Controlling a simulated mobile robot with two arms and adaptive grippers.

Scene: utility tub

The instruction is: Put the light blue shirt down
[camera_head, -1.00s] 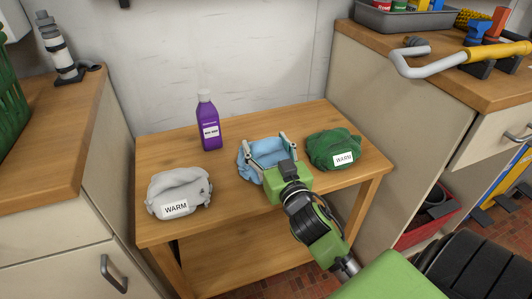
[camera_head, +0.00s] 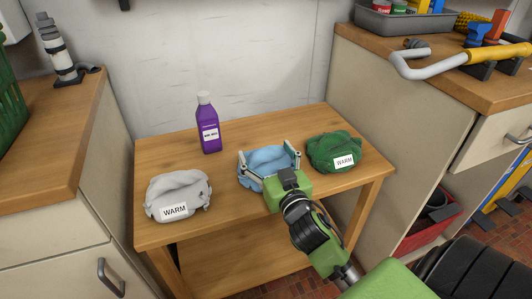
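The light blue shirt (camera_head: 266,158) is a crumpled bundle on the wooden table, between a grey shirt (camera_head: 178,190) and a green shirt (camera_head: 335,149). My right gripper (camera_head: 270,152) reaches over it from the front. Its two fingers are spread wide, one on each side of the blue shirt. The shirt appears to rest on the tabletop; its front is partly hidden by the green gripper body. I cannot tell whether the fingers still touch the cloth. My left gripper is not in view.
The grey and green shirts carry "WARM" labels. A purple bottle (camera_head: 208,124) stands behind on the wooden table (camera_head: 228,210). Wooden-topped cabinets flank the table, and a grey pipe with a yellow grip (camera_head: 440,62) lies on the right one. The table's front middle is bare.

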